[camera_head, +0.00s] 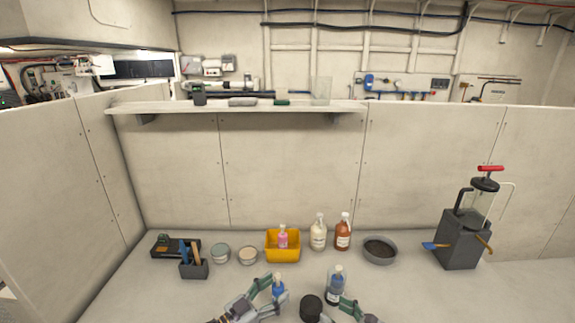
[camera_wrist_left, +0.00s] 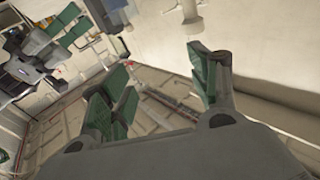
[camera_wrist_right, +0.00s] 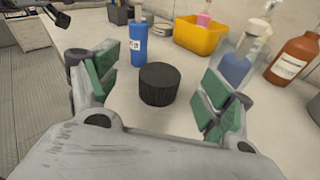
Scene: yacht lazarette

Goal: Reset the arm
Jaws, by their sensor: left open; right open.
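My left gripper (camera_head: 268,288) is at the lower middle of the head view, near a blue bottle with a pale cap (camera_head: 279,287). In the left wrist view its green-padded fingers (camera_wrist_left: 163,85) are spread, with nothing between them. My right gripper (camera_head: 340,304) is at the bottom of the head view, partly cut off. In the right wrist view its fingers (camera_wrist_right: 160,75) are spread wide. A black cylinder (camera_wrist_right: 160,86) stands on the table in the gap seen between them, not gripped. The blue bottle (camera_wrist_right: 138,44) stands just beyond it.
A yellow bin (camera_head: 283,246) holds a pink bottle. White (camera_head: 318,234) and orange-brown (camera_head: 343,233) bottles, a grey dish (camera_head: 380,251), two round tins and a tool holder (camera_head: 194,268) stand behind. A clear container around a blue bottle (camera_head: 335,285) is beside the right gripper. A pump (camera_head: 465,232) stands right.

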